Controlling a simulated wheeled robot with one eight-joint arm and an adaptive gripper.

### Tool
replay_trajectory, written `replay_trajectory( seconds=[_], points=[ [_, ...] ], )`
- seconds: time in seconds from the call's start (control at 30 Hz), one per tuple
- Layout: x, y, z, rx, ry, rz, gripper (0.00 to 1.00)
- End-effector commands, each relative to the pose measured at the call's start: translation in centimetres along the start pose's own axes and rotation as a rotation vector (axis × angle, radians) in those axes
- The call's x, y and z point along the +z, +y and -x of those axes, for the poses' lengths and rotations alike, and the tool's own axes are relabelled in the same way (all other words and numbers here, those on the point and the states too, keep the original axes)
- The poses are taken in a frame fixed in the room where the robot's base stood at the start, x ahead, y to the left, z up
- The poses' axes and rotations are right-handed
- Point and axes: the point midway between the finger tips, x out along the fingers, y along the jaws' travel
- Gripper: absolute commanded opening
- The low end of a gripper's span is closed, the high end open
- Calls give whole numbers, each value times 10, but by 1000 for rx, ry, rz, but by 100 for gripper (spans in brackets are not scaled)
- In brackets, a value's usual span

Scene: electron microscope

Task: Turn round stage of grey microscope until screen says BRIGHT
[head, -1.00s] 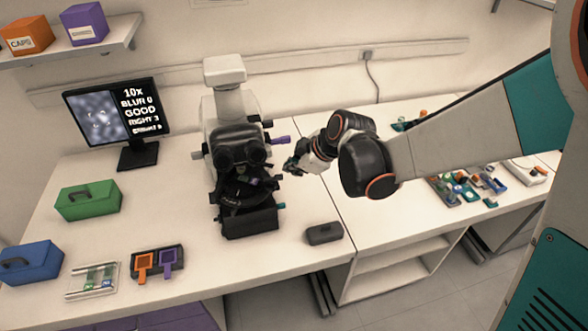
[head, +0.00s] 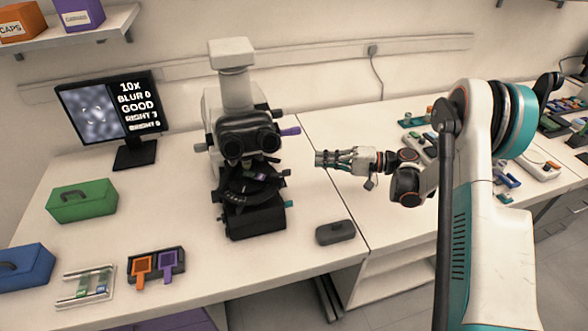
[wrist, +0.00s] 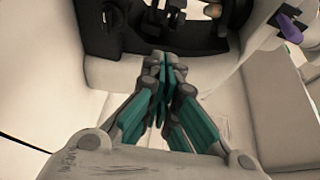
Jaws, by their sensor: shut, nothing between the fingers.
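The grey microscope (head: 229,110) stands on the bench with black eyepieces and a black round stage (head: 250,186) low at its front. The stage shows partly in the wrist view (wrist: 185,22), ahead of my fingers. The screen (head: 112,108) at the left reads 10X, BLUR 0, GOOD, RIGHT 3, and a last line that looks like BRIGHT 0. My gripper (head: 320,159) is right of the stage, apart from it, and points towards the microscope. In the wrist view its teal fingers (wrist: 164,75) are together, shut and empty.
A dark box (head: 335,232) sits at the bench's front edge. Green (head: 82,202) and blue (head: 24,268) boxes stand left. Bench between gripper and microscope is clear.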

Motion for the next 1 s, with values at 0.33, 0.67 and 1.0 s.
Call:
replay_trajectory(
  seconds=[0.33, 0.67, 1.0],
  points=[
    [0, 4, -13, -44, -10, -44, 0],
    [1, 2, -78, -42, -10, -43, 0],
    [31, 0, -80, -42, -5, -42, 0]
  ],
)
